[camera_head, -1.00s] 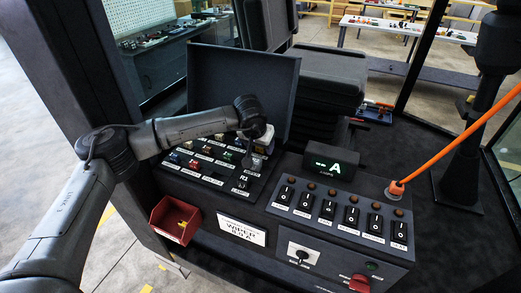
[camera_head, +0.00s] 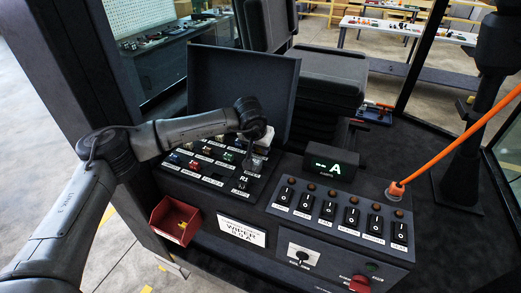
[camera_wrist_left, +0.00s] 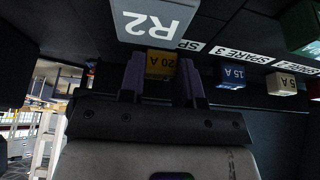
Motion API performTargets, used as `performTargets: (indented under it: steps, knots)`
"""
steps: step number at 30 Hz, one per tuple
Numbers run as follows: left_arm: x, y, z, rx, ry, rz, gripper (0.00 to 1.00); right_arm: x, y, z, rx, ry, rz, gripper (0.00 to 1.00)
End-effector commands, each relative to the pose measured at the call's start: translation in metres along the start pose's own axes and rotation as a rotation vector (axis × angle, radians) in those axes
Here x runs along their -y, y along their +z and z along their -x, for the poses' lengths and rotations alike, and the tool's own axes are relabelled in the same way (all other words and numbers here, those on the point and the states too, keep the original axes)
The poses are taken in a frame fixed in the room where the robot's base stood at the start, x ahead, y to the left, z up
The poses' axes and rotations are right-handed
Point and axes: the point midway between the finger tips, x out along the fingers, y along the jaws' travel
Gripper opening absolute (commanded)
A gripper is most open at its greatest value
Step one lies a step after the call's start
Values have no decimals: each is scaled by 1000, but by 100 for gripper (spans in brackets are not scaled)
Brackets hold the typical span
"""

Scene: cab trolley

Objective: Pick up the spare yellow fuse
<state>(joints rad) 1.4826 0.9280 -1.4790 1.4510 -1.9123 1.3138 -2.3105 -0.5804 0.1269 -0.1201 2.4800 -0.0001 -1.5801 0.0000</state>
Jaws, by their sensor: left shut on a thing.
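The spare yellow fuse (camera_wrist_left: 160,63), marked 20 A, shows in the left wrist view between the two purple fingers. My left gripper (camera_wrist_left: 162,76) is shut on it. The fuse is close beside the white R2 relay block (camera_wrist_left: 155,18). I cannot tell whether it is still seated in its socket. In the head view my left gripper (camera_head: 252,160) is over the right end of the fuse panel, and my wrist hides the fuse there. My right gripper is in neither view.
A red bin (camera_head: 163,226) with a small yellow piece in it hangs at the panel's front left. Blue and green fuses (camera_wrist_left: 231,75) sit near the gripper in the left wrist view. The raised lid (camera_head: 243,85) stands behind the panel. A switch console (camera_head: 340,215) is at right.

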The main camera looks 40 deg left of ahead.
Motion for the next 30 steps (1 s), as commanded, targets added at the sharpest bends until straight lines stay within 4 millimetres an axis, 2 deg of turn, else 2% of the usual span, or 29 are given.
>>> performTargets:
  steps: [7,12,21,30]
  knots:
    - [0,-4,10,-1,0,1,9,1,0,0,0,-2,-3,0]
    - [-1,-17,38,-4,3,0,9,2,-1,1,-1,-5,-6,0]
    - [-58,-11,79,-1,2,-5,9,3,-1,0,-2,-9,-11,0]
    - [-98,-8,107,-1,2,-3,9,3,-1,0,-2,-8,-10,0]
